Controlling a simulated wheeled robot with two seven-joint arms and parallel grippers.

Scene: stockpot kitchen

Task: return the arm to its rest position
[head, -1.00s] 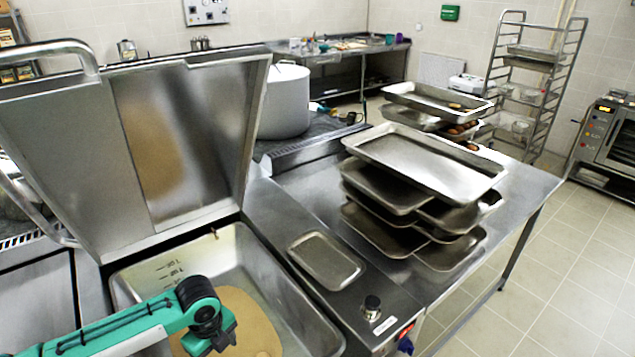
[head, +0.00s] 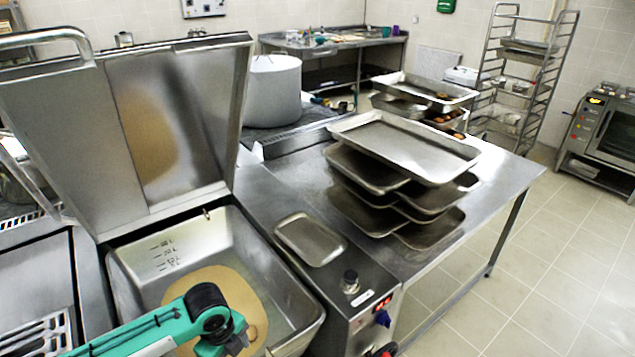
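My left arm (head: 150,328) comes in from the lower left in the head view, teal and black. Its wrist end (head: 222,325) is over the open steel pan (head: 285,272), which holds a tan liquid (head: 238,290). The fingers of the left gripper are hidden or out of frame, so I cannot tell whether they hold anything. My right arm and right gripper are not in view.
The pan's raised lid (head: 180,120) stands at the left. A large pot (head: 273,92) is behind it. A small tray (head: 310,240) lies beside the pan. A rack (head: 520,75) and oven (head: 605,130) stand at the right; the floor (head: 545,270) is clear.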

